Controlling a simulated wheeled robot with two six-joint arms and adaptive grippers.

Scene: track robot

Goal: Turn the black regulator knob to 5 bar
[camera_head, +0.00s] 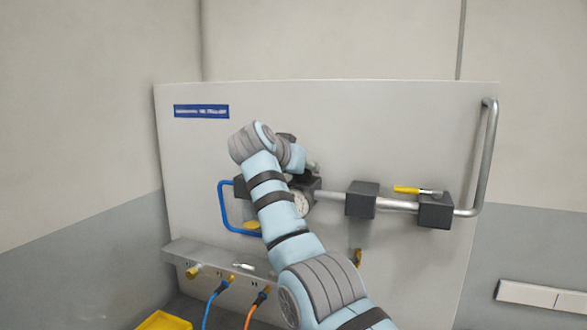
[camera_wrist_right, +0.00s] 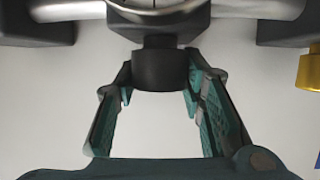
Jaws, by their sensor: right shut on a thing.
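The black regulator knob (camera_wrist_right: 160,72) shows in the right wrist view, attached to the dark regulator body (camera_wrist_right: 158,22). The two teal-padded fingers of my right gripper (camera_wrist_right: 160,80) stand on either side of the knob and are shut on it. In the head view my right arm covers most of the regulator and the knob. The round white gauge (camera_head: 302,204) is partly visible beside my arm; its reading is too small to tell. Only a sliver of a dial shows at the top edge of the wrist view. My left gripper is not in view.
A grey panel (camera_head: 420,125) carries a metal pipe (camera_head: 332,196) with black blocks (camera_head: 362,200) and a yellow-handled valve (camera_head: 407,190). A blue hose loop (camera_head: 222,212) lies left of my arm. Below is a ledge (camera_head: 195,255) with blue and orange hoses. A yellow bin (camera_head: 163,321) stands lower left.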

